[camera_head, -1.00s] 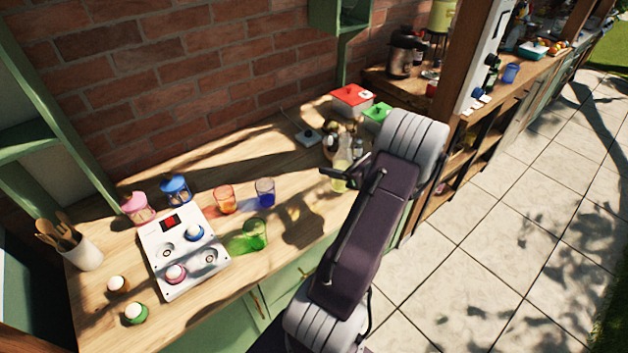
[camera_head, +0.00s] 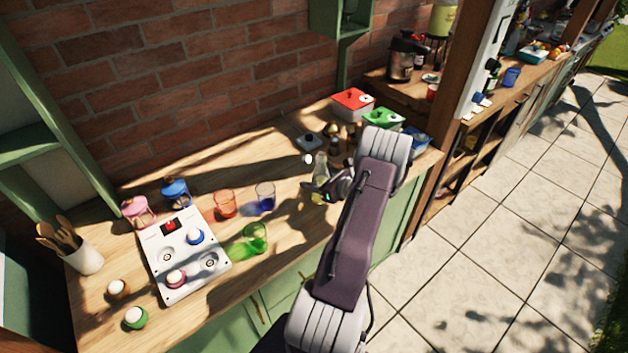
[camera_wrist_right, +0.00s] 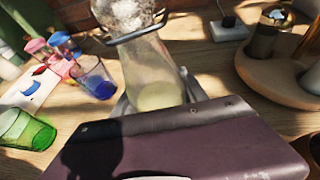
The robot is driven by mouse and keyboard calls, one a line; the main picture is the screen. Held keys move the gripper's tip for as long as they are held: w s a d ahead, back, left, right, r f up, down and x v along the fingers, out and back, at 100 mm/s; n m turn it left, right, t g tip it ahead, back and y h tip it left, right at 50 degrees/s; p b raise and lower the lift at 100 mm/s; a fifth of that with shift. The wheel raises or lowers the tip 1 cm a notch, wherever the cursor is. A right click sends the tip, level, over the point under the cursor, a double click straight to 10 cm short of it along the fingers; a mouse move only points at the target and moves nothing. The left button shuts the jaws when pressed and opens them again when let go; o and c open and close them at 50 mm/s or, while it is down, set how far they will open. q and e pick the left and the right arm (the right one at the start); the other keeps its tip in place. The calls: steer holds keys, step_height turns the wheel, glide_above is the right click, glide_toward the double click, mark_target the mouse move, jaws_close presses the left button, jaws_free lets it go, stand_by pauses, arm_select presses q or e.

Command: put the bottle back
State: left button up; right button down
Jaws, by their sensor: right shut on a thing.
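A clear glass bottle (camera_head: 320,168) with pale yellow liquid in its lower part is beside the round wooden stand, over the middle-right of the counter. My right gripper (camera_head: 325,190) is shut on it, low on its body. In the right wrist view the bottle (camera_wrist_right: 152,72) looks close to upright, with a shiny round top and a dark ring at its neck. Grey fingers show on both sides of its base. I cannot tell whether its bottom touches the counter. The round wooden stand (camera_wrist_right: 262,80) holds several small containers and is partly cut off. My left gripper is not in view.
A blue glass (camera_head: 265,195), an orange glass (camera_head: 225,204) and a green glass (camera_head: 256,237) stand left of the bottle. A white hob panel (camera_head: 185,255) lies farther left. Red (camera_head: 353,103) and green (camera_head: 383,119) boxes stand behind my arm.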

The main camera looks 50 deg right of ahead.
steer(key=shift+r, duration=0.1)
steer(key=c, duration=0.6)
jaws_free()
steer(key=shift+f, duration=0.2)
steer(key=shift+r, duration=0.35)
steer(key=v, duration=1.2)
steer(key=shift+s+f, duration=0.1)
steer(key=shift+f, duration=0.05)
steer(key=shift+f, duration=0.1)
